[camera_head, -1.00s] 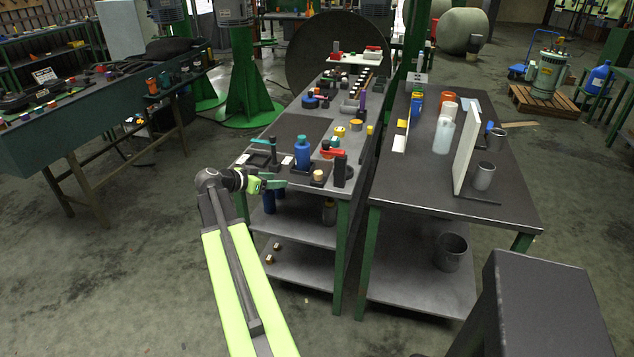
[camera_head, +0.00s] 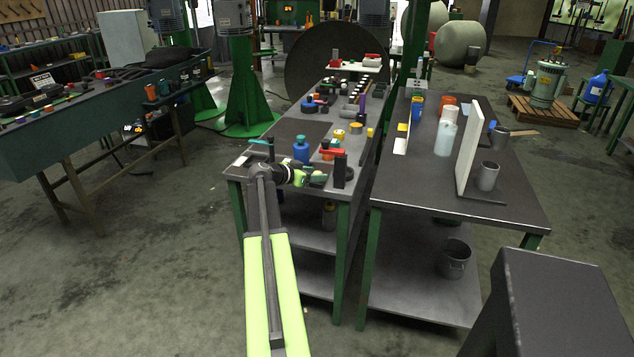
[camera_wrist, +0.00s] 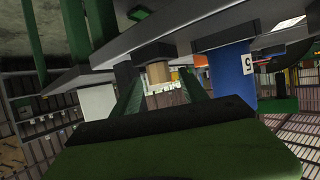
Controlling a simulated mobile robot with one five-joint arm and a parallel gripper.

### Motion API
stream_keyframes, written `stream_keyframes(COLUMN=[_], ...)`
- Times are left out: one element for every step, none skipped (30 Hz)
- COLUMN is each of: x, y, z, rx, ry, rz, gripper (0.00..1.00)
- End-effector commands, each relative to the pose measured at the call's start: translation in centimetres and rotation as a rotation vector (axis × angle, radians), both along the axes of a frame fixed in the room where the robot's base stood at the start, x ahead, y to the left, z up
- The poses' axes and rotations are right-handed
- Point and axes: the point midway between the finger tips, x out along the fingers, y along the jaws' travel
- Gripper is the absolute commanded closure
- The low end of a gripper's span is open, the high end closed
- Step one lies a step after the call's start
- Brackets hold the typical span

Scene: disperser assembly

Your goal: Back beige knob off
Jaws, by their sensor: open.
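The beige knob (camera_wrist: 158,72) shows in the wrist view against a grey-black base, between and just past the tips of my gripper (camera_wrist: 162,86). The green fingers are open, one on each side of the knob, with a visible gap to it. The wrist picture is turned over, with the bench surface at the top. In the head view my gripper (camera_head: 312,176) is low over the front of the middle bench (camera_head: 292,128); the knob cannot be made out there behind the gripper.
A red-topped part (camera_head: 332,152) lies behind. The front aisle floor is clear.

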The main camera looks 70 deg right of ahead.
Motion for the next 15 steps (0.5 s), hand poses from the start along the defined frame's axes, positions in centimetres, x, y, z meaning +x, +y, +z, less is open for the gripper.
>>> stream_keyframes(x=[-0.20, -0.33, -0.48, -0.60, -0.68, -0.75, -0.78, -0.80, -0.80, -0.80, -0.81, -0.80, -0.80, -0.81, -0.80], y=[-0.68, -0.92, -1.16, -1.31, -1.41, -1.49, -1.53, -1.54, -1.53, -1.53, -1.51, -1.50, -1.50, -1.50, -1.50], z=[-0.51, -0.59, -0.65, -0.68, -0.70, -0.70, -0.70, -0.68, -0.66, -0.65, -0.65, -0.64, -0.64, -0.64, -0.64], rx=[0.000, -0.001, 0.000, 0.000, 0.000, 0.000, 0.000, 0.000, 0.000, 0.000, 0.000, 0.000, 0.000, 0.000, 0.000], ry=[-0.001, -0.001, -0.001, -0.001, -0.001, -0.001, -0.001, -0.001, -0.001, 0.000, 0.000, 0.000, 0.000, 0.000, 0.000], rz=[0.000, 0.001, 0.000, 0.000, 0.000, 0.000, 0.000, 0.000, 0.000, 0.000, 0.000, 0.000, 0.000, 0.000, 0.000], gripper=[0.49, 0.49, 0.49, 0.49, 0.49, 0.49, 0.49, 0.49, 0.49, 0.49, 0.49, 0.49, 0.49, 0.51, 0.57])
